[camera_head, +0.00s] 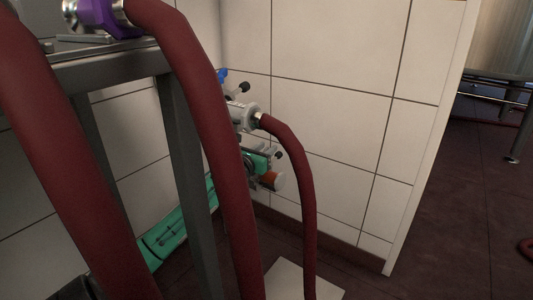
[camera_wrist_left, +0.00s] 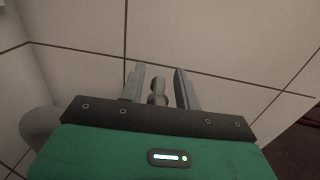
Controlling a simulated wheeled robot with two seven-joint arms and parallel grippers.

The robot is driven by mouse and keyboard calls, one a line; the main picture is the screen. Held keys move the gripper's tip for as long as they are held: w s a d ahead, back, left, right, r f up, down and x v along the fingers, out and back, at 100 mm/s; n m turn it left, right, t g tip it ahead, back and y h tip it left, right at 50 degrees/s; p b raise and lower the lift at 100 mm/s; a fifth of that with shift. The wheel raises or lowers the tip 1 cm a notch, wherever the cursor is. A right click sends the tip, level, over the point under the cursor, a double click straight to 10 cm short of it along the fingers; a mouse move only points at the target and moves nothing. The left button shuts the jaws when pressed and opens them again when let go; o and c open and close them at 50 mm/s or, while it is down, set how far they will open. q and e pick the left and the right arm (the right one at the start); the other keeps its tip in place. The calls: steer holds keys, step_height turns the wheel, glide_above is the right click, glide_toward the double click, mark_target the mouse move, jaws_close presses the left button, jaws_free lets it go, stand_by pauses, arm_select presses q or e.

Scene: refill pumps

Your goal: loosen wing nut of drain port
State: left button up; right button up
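The grey metal port fitting (camera_head: 243,115) stands out at the tiled wall in the head view, with a dark red hose running from it to the floor. My left gripper (camera_head: 260,158) is just below it, partly hidden behind a hose. In the left wrist view its two grey fingers (camera_wrist_left: 160,74) stand apart. A small grey piece (camera_wrist_left: 157,93), which may be the wing nut, shows between them. I see space beside it and cannot tell whether either finger touches it. My right gripper is in neither view.
Thick dark red hoses (camera_head: 207,90) cross in front of my left arm. A grey metal stand (camera_head: 185,150) with a purple clamp (camera_head: 103,14) is at the left. The tiled wall (camera_head: 335,110) ends at the right, with open dark floor (camera_head: 450,200) beyond.

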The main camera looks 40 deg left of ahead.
arm_select(q)
steer(key=shift+w, duration=0.4)
steer(key=shift+c, duration=0.4)
jaws_close()
